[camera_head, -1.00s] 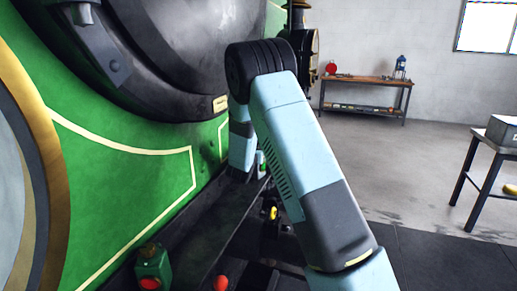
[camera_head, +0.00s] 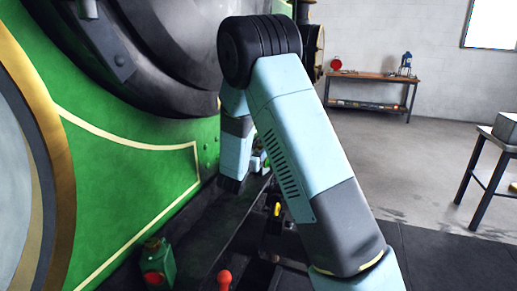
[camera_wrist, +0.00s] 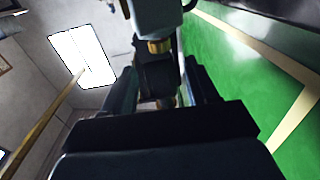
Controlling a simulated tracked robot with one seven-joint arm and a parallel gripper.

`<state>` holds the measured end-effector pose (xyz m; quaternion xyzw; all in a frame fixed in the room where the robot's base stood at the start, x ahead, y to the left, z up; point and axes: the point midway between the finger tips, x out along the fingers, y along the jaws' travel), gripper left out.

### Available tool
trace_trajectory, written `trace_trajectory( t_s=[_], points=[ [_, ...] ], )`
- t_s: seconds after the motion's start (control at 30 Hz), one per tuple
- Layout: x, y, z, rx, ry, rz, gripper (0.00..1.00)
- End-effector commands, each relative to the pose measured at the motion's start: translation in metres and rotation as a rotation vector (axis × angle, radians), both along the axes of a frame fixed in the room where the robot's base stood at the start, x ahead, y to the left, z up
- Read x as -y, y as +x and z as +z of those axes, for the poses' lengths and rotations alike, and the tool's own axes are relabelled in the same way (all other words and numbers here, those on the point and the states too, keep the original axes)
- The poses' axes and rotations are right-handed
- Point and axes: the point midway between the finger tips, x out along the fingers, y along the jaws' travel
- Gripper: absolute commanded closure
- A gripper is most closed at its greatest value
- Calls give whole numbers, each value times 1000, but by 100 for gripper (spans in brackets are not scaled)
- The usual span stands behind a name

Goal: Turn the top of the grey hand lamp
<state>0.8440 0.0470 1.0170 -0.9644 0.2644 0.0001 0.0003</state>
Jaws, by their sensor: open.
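In the wrist view a pale grey body with a side handle, which looks like the grey hand lamp (camera_wrist: 155,18), shows at the top edge, partly cut off. A brass collar (camera_wrist: 159,46) and a dark part sit below it in the picture. My gripper (camera_wrist: 160,88) is open, its two dark fingers pointing toward the lamp, one on each side of the dark part. I cannot tell whether they touch it. In the head view my arm hides most of this spot; a small pale thing (camera_head: 256,161) shows beside my wrist, too small to identify.
A green lamp with a red lens (camera_head: 157,264) stands on the dark footplate, near a red-knobbed lever (camera_head: 225,279). A workbench (camera_head: 372,78) and a table (camera_head: 490,165) stand to the right, with open floor between.

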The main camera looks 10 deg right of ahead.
Motion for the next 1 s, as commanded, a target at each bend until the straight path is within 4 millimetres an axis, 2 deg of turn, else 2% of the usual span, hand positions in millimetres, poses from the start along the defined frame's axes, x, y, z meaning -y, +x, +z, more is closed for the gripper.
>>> trace_trajectory(
  t_s=[0.1,0.3,0.77,0.87,1.0],
  points=[
    [-10,-16,0,-1,-1,3,42],
    [-19,-32,0,0,0,1,42],
    [-20,-34,2,-3,7,4,42],
    [-18,-34,9,-16,37,24,42],
    [-17,-35,30,-60,123,91,42]
  ],
)
